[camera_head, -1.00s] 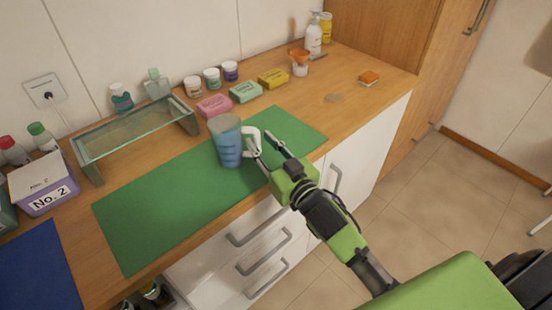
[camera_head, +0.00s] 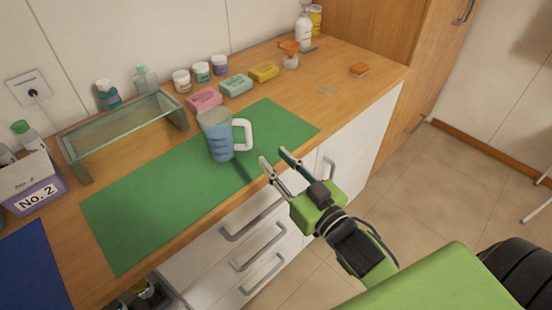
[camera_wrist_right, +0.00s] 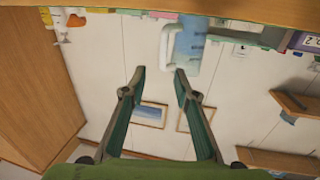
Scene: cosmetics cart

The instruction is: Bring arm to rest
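My right gripper (camera_head: 278,160) is open and empty, in front of the counter's front edge. Its two fingers also show spread apart in the right wrist view (camera_wrist_right: 158,72). A blue mug (camera_head: 217,138) with a white handle stands upright on the green mat (camera_head: 140,215). The handle points right, toward my right gripper, with a gap between them. The mug shows at the top of the right wrist view (camera_wrist_right: 188,45). My left gripper is in neither view.
A glass shelf (camera_head: 115,130) stands behind the mat. Several jars and soap boxes (camera_head: 236,84) line the counter's back. A box marked No. 2 (camera_head: 38,197) and a blue mat (camera_head: 32,265) are at left. Drawer handles (camera_head: 250,222) jut out below the counter.

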